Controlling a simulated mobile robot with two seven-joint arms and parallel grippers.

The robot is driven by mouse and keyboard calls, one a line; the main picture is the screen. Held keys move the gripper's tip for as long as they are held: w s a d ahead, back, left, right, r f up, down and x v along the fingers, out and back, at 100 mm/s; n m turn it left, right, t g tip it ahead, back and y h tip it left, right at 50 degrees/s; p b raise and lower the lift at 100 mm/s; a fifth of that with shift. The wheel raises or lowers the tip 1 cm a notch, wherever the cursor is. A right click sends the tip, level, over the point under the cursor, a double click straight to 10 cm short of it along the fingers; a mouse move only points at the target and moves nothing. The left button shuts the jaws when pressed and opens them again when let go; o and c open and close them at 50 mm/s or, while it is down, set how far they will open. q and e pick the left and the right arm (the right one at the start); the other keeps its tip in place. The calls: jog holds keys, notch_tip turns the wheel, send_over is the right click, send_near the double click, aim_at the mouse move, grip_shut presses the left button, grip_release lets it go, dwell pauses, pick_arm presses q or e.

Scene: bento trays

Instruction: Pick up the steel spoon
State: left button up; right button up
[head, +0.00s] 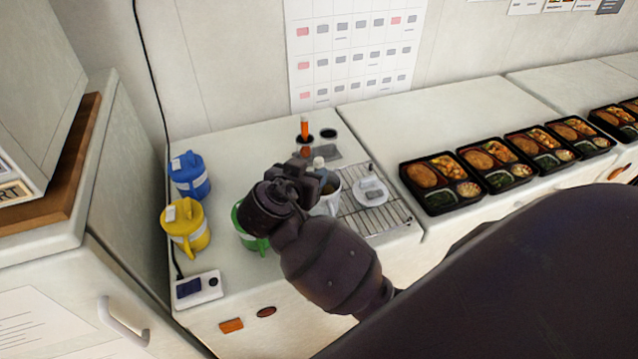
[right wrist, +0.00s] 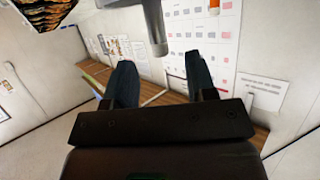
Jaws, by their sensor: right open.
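My right gripper (head: 305,180) reaches over the counter, above the green lidded mug (head: 250,235) and beside a light grey cup (head: 330,198). In the right wrist view its two dark fingers (right wrist: 160,82) stand apart with nothing between them. A pale rounded tip (head: 319,163) shows just behind the gripper above the grey cup; it may be part of the steel spoon, but I cannot tell. A grey, rod-like thing (right wrist: 154,28) hangs into the top of the right wrist view, beyond the fingers; I cannot tell what it is. My left gripper is not in view.
A blue mug (head: 189,176) and a yellow mug (head: 186,228) stand left. A wire rack (head: 392,215) holds a white item (head: 372,190). An orange-handled tool (head: 304,128) stands behind. Several bento trays (head: 430,204) line the right counter. A switch box (head: 198,289) sits at the front.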

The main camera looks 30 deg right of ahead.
aim_at(317, 167)
jog(key=shift+p+x, duration=0.8)
jog(key=shift+x, duration=2.3)
jog(key=shift+s, duration=0.1)
grip_shut()
